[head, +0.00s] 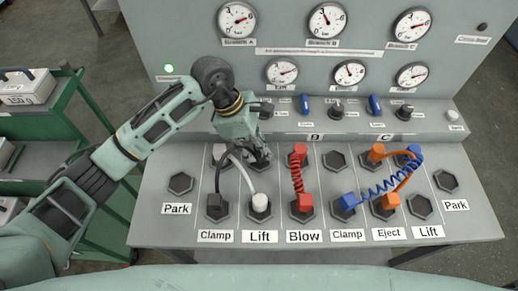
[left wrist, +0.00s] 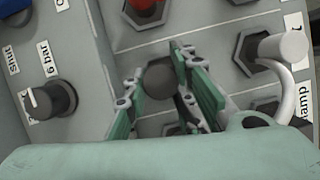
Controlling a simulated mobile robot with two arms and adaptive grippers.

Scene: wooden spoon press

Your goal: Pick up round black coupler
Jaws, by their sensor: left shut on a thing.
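The round black coupler (left wrist: 160,78) is between the fingers of my left gripper in the left wrist view. My left gripper (head: 258,160) is shut on it over the far row of sockets, above the left "Lift" label. The fingers hide most of the coupler in the head view, and I cannot tell whether it is seated or raised. A black hose (head: 219,175) runs from near the gripper to a dark coupler (head: 217,203) in the near-row "Clamp" socket. My right gripper is not in view.
A white coupler (head: 260,203) with a white hose (head: 245,178) stands just in front of the gripper. Red couplers (head: 302,202) with a coiled hose are to the right, then blue and orange ones. Knobs (head: 336,109) and gauges (head: 327,20) are behind. The left "Park" socket (head: 181,183) is empty.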

